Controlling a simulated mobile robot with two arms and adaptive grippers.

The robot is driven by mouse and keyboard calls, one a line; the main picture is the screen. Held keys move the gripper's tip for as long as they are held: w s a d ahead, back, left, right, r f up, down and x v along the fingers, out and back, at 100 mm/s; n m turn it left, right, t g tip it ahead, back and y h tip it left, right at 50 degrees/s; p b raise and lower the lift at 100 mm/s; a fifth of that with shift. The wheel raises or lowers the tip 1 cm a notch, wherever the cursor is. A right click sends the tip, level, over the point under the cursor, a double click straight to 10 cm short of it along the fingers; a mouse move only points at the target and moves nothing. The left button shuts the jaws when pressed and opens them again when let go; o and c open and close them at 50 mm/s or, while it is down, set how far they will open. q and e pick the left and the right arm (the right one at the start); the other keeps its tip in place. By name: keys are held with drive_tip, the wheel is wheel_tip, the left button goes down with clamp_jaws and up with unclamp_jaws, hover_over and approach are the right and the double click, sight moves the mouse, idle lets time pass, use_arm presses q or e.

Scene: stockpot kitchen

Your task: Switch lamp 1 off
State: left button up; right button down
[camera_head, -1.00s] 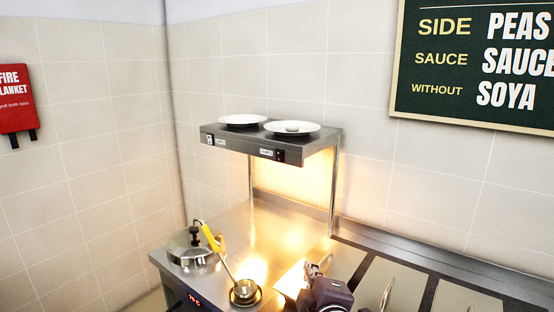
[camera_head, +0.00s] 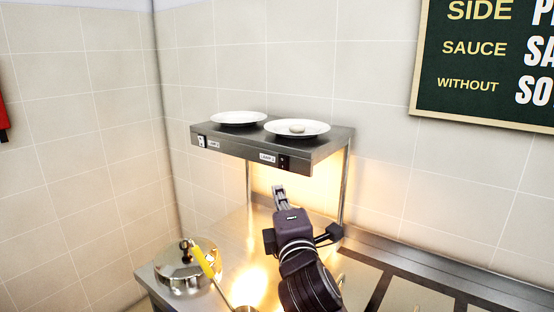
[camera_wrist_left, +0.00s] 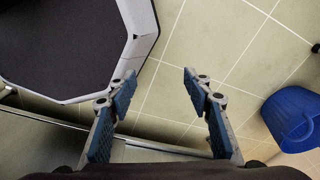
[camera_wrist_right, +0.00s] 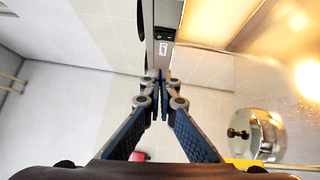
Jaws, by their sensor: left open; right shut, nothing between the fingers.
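The steel heat-lamp shelf (camera_head: 235,150) carries two switches on its front edge. The left switch (camera_head: 202,141) is pale and the right switch (camera_head: 284,162) is dark; each has a small label, whose numbers I cannot read for sure. Warm light glows under the shelf. My right gripper (camera_head: 279,189) is shut and empty, its tips a little below the right switch in the head view. In the right wrist view its tips (camera_wrist_right: 160,76) point towards a labelled switch (camera_wrist_right: 163,36) on the shelf, apparently apart from it. My left gripper (camera_wrist_left: 196,82) is open and empty, low over the floor.
Two white plates (camera_head: 238,118) (camera_head: 306,129) stand on the shelf; the right one holds a small pale item. A lidded pot (camera_head: 186,265) and a yellow-handled ladle (camera_head: 207,262) are at the counter's left. A blue bin (camera_wrist_left: 292,115) stands on the floor.

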drive_tip(key=p, duration=0.2)
approach(280, 158)
drive_tip(key=a, duration=0.3)
use_arm(q)
drive_tip(key=shift+s+a+r+p, duration=0.1)
drive_tip(key=shift+s+r+p, duration=0.3)
drive_tip(key=shift+r, duration=0.4)
drive_tip(key=shift+s+d+r+p, duration=0.1)
drive_tip(key=shift+s+r+p, duration=0.15)
drive_tip(key=shift+r+p, duration=0.4)
drive_tip(key=shift+s+a+r+p, duration=0.1)
drive_tip(key=shift+s+r+p, duration=0.25)
drive_tip(key=shift+r, duration=0.55)
use_arm(e)
drive_tip(key=shift+w+d+r, duration=0.1)
drive_tip(key=shift+w+d, duration=0.2)
drive_tip(key=shift+w, duration=0.7)
drive_tip(key=shift+w+d+f, duration=0.1)
drive_tip(key=shift+w+d, duration=0.2)
drive_tip(key=shift+w, duration=0.75)
drive_tip(key=shift+w+d+r, duration=0.1)
drive_tip(key=shift+w+d, duration=0.15)
drive_tip(key=shift+w, duration=0.75)
drive_tip(key=shift+a, duration=0.1)
drive_tip(key=shift+w+d+r, duration=0.2)
drive_tip(key=shift+d+r, duration=0.05)
use_arm(q)
drive_tip(key=shift+r, duration=0.15)
drive_tip(key=shift+a+r, duration=0.1)
drive_tip(key=shift+r, duration=0.05)
